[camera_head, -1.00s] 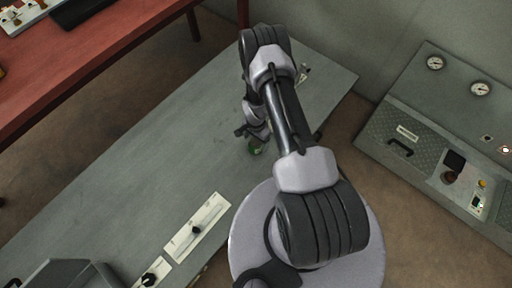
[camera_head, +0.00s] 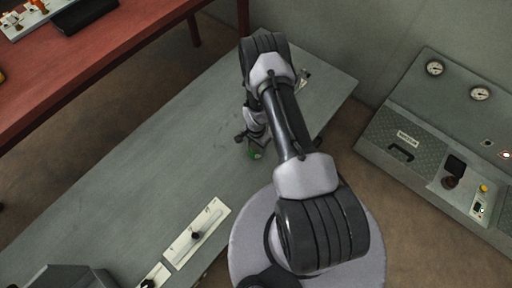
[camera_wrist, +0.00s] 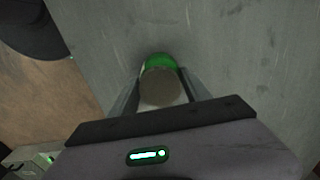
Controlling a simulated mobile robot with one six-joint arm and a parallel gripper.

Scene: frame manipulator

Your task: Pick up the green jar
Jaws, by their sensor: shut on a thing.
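The green jar (camera_wrist: 158,62) is in the wrist view, its round brownish lid (camera_wrist: 161,88) facing the camera. My gripper (camera_wrist: 160,90) is shut on it, with one finger on each side. In the head view the jar (camera_head: 256,155) shows as a small green patch below my gripper (camera_head: 251,143), over the grey table (camera_head: 130,190). My arm hides part of it. I cannot tell whether the jar touches the table or is slightly above it.
A panel with a slider (camera_head: 196,232) lies at the table's front edge. A red table (camera_head: 100,62) stands at the upper left. A grey console with gauges (camera_head: 400,150) stands at the right. The grey table left of my gripper is mostly clear.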

